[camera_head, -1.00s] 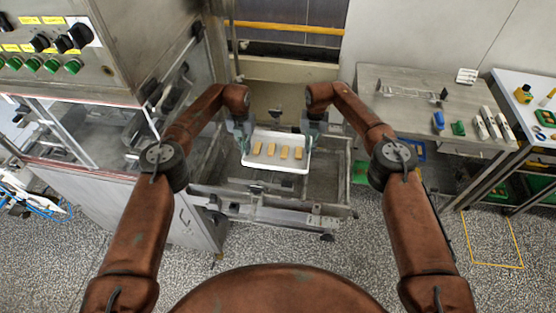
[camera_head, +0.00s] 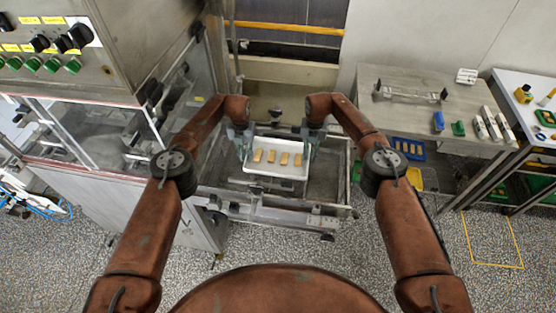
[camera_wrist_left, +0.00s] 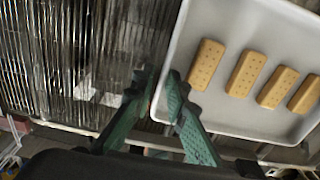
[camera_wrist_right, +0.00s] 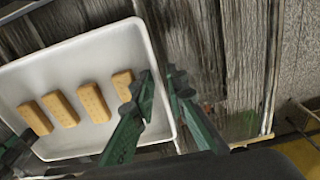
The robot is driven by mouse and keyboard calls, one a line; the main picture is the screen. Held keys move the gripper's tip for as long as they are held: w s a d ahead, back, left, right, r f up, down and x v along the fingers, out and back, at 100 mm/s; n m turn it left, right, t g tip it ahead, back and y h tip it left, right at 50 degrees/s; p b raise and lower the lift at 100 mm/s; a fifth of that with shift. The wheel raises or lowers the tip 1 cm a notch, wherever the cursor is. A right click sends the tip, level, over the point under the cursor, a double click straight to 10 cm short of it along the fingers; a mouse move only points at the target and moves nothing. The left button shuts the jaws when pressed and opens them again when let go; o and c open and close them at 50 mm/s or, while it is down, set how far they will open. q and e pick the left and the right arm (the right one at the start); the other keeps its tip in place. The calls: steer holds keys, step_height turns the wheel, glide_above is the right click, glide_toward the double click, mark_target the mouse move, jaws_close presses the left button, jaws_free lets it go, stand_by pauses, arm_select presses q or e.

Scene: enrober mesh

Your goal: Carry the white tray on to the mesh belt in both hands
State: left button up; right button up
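The white tray (camera_head: 276,176) is level in the head view, between my two hands, with several tan biscuits (camera_head: 271,157) in a row on it. My left gripper (camera_wrist_left: 162,88) is closed over the tray's left rim, one finger inside and one outside. My right gripper (camera_wrist_right: 160,88) is closed the same way over the right rim. Both hands also show in the head view, the left (camera_head: 244,147) and the right (camera_head: 311,143). A ribbed metal surface (camera_wrist_left: 85,60), seemingly the mesh belt, lies beside and below the tray. I cannot tell whether the tray touches it.
A machine cabinet (camera_head: 110,50) with knobs and green buttons stands on the left. A steel side table (camera_head: 405,110) with small tools is on the right, with a white table (camera_head: 520,90) beyond. A metal frame rail (camera_head: 270,215) runs in front of the tray.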

arm_select(q)
steer(key=shift+o, duration=0.8)
steer(key=shift+d, duration=0.15)
arm_select(e)
steer(key=shift+o, duration=0.8)
steer(key=shift+a, duration=0.15)
arm_select(q)
steer(key=shift+r, duration=0.15)
arm_select(e)
steer(key=shift+r, duration=0.2)
arm_select(q)
step_height(320, 180, up, 12)
arm_select(e)
step_height(320, 180, up, 12)
steer(key=shift+f, duration=0.15)
arm_select(q)
steer(key=shift+w, duration=0.1)
arm_select(e)
steer(key=shift+w, duration=0.1)
